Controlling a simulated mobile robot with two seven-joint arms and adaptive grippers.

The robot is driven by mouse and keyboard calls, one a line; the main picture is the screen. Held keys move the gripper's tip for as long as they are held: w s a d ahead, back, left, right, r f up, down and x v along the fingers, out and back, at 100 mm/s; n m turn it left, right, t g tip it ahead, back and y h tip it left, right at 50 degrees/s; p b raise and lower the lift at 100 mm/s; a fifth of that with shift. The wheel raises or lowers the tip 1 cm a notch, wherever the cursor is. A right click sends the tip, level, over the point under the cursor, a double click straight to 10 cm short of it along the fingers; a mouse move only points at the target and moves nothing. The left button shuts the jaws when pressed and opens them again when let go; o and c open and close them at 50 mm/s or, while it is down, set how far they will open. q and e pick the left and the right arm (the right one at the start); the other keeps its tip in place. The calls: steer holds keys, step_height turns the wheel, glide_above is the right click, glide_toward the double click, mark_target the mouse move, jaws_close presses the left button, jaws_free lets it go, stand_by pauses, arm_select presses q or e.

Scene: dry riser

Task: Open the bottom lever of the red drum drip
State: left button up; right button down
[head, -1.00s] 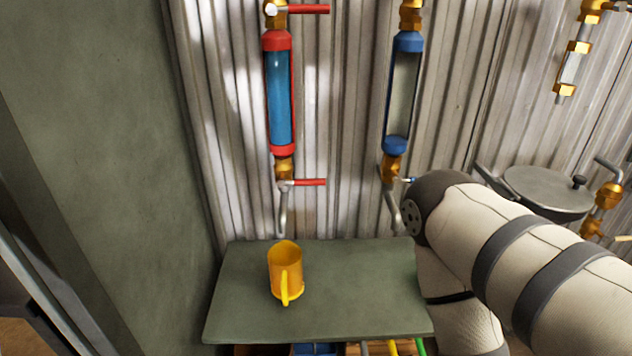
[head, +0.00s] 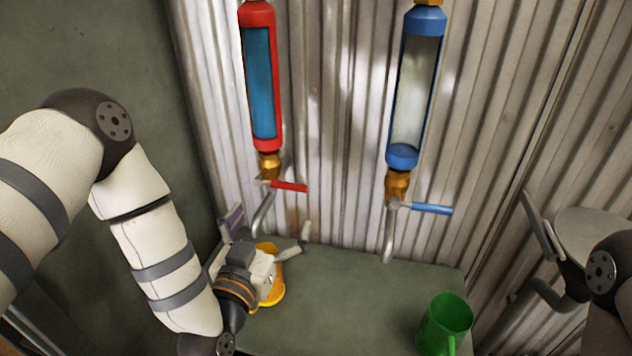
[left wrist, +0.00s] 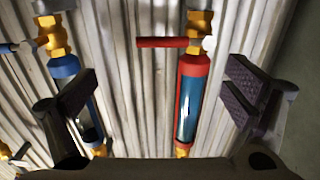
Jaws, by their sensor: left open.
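The red drum drip (head: 262,85), with blue liquid behind its window, hangs on the corrugated wall. Its red bottom lever (head: 288,187) points sideways to the right, above a bent grey spout. My left gripper (head: 267,223) is open and empty, below and in front of that lever and apart from it. In the left wrist view, which looks upside down, the red lever (left wrist: 165,42) and red drum (left wrist: 190,105) show between the spread fingers. A yellow jug (head: 270,290) on the shelf is mostly hidden by the left gripper.
A blue drum drip (head: 402,155) with a blue lever (head: 432,209) hangs to the right. A green mug (head: 445,325) stands on the green shelf (head: 350,290). A green wall closes the left side.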

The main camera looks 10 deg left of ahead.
mark_target(288, 188)
arm_select(q)
steer(key=w+b, duration=0.1)
steer(key=w, duration=0.9)
steer(key=shift+w+f, duration=0.15)
steer(key=shift+w, duration=0.4)
arm_select(e)
steer(key=shift+s+a+f+g, duration=0.15)
steer(key=shift+s+f+g, duration=0.15)
steer(key=shift+s+f, duration=0.45)
arm_select(q)
steer(key=shift+c, duration=0.2)
